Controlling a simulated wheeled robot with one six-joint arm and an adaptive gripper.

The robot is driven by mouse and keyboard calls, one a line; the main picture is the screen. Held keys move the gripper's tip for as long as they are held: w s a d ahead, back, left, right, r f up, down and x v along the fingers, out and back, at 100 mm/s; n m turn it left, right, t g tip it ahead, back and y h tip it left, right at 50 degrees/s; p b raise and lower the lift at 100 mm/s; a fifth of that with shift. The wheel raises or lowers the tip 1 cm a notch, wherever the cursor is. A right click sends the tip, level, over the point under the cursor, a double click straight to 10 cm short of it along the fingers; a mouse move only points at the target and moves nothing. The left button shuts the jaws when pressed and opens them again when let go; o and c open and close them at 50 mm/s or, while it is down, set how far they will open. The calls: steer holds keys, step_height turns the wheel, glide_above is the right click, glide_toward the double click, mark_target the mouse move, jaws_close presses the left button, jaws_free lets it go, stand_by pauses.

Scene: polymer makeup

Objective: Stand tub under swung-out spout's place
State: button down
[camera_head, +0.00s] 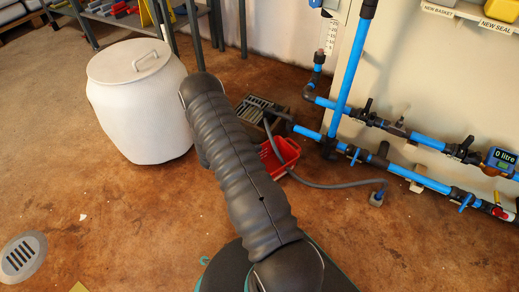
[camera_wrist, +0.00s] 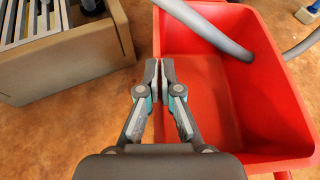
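The red tub (camera_head: 284,153) stands on the brown floor beside the pipework, partly hidden by my arm in the head view. In the wrist view, the tub (camera_wrist: 220,148) is open-topped, and its visible interior looks empty. My gripper (camera_wrist: 160,70) is at its left wall, with the fingers nearly together and the wall's edge between them. The gripper is hidden in the head view. A blue pipe with a dark end (camera_head: 281,115), which looks like the spout, points toward the grated drain box (camera_head: 247,112), behind the tub.
A large white barrel (camera_head: 135,110) stands at left. Blue pipes line the right wall. Open floor lies in front.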

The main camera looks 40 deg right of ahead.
steer(key=shift+x, duration=1.15)
steer(key=shift+f, duration=0.3)
steer(key=c, duration=1.3)
jaws_free()
